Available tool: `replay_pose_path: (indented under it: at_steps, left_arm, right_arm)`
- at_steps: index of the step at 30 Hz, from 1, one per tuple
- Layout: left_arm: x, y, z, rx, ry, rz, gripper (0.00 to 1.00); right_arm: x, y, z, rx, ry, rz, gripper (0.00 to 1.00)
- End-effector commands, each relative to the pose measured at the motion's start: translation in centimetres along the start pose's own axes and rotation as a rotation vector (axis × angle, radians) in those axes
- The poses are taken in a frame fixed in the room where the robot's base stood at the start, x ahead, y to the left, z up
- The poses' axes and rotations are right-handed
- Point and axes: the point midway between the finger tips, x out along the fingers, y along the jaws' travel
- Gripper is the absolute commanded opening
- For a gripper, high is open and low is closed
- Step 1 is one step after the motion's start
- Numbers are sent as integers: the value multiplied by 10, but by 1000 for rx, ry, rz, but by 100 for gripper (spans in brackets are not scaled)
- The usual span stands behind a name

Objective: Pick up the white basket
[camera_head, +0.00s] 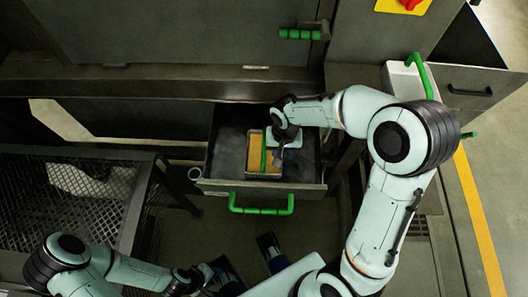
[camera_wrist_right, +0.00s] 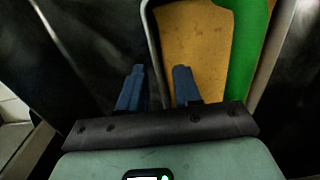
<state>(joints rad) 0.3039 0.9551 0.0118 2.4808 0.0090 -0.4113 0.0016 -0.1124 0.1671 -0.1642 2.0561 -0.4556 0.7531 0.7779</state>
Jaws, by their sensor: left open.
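A pale metal-rimmed basket (camera_head: 264,176) with orange-yellow contents and a green handle sits in the open drawer (camera_head: 228,158). In the right wrist view, its rim (camera_wrist_right: 150,30) and green handle (camera_wrist_right: 246,50) are close in front of the fingers. My right gripper (camera_head: 278,153) is over the basket's right side and hides part of it. My left gripper (camera_head: 243,252) is open and empty, in front of the drawer. A white container (camera_head: 400,82) with a green handle stands at the upper right.
The drawer's green front handle (camera_head: 262,209) faces me. A black mesh rack (camera_head: 60,200) stands at the left. A second green handle (camera_head: 299,34) is on the machine above. My right arm covers the area right of the drawer. Open floor with a yellow line (camera_head: 480,220) lies farther right.

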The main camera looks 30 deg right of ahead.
Motion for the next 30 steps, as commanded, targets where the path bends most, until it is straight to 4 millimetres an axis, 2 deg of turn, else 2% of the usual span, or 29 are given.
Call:
replay_pose_path:
  at_steps: [4, 5, 7, 8, 22, 26, 30]
  left_arm:
    - [0, 0, 0, 0, 0, 0, 43]
    - [0, 0, 0, 0, 0, 0, 43]
    - [0, 0, 0, 0, 0, 0, 43]
    - [0, 0, 0, 0, 0, 0, 43]
    - [-2, 0, 1, 0, -1, 0, 43]
    - [-4, 1, 2, 0, -5, -1, 43]
    - [-8, 2, 4, -1, -12, -2, 43]
  right_arm:
    - [0, 0, 0, 0, 0, 0, 33]
    - [0, 0, 0, 0, 0, 0, 26]
    - [-1, 0, 0, 0, 0, 0, 4]
    - [-1, 0, 0, 0, 0, 0, 0]
    - [-7, 0, -1, 0, 2, 0, 0]
    - [-22, 0, -1, 1, 4, -2, 0]
    - [-50, -1, -2, 1, 6, -3, 0]
